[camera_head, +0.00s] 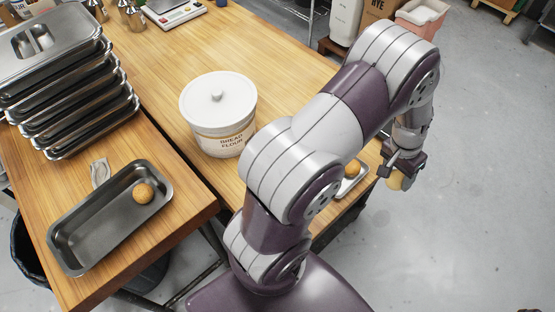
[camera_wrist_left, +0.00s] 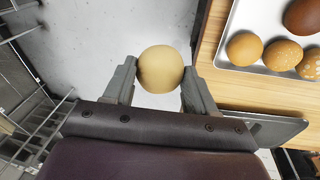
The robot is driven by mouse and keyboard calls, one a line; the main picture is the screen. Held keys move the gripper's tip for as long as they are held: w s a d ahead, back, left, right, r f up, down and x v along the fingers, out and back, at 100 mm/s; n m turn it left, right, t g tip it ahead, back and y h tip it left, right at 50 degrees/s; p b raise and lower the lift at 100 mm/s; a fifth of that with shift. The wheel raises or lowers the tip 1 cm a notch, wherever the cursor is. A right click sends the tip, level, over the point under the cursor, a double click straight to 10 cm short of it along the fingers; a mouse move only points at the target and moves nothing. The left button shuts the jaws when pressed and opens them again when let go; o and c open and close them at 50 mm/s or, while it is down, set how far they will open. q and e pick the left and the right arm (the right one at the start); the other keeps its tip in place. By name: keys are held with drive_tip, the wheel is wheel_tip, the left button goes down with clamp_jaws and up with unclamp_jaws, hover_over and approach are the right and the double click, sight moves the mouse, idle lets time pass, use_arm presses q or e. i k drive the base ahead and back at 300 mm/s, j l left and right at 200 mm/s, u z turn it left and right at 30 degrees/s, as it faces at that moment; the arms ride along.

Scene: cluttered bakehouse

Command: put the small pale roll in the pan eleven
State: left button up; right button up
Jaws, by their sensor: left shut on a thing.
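My left gripper (camera_head: 402,166) is shut on a small pale roll (camera_head: 396,181), out past the table edge over the grey floor. In the left wrist view the pale roll (camera_wrist_left: 161,69) sits between the two fingers of the left gripper (camera_wrist_left: 160,84). A dark grey loaf pan (camera_head: 82,238) lies on the left table, far from the gripper. A brown roll (camera_head: 143,193) is at its upper right end. I cannot read a number on the pan. My right gripper is not in view.
A tray (camera_wrist_left: 232,57) of several darker rolls lies beside the gripper. A bread flour tub (camera_head: 218,112) stands between gripper and pan. Stacked metal pans (camera_head: 75,110) stand behind the loaf pan, with a small pale tag (camera_head: 100,172) nearby. A gap separates the tables.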

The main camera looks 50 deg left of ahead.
sight(88, 245)
drive_tip(key=k+j+u, duration=0.2)
drive_tip(key=k, duration=0.35)
drive_tip(key=k+j+u, duration=0.15)
drive_tip(key=k, duration=0.35)
drive_tip(key=k+j+u, duration=0.2)
drive_tip(key=k, duration=0.35)
drive_tip(key=j, duration=0.1)
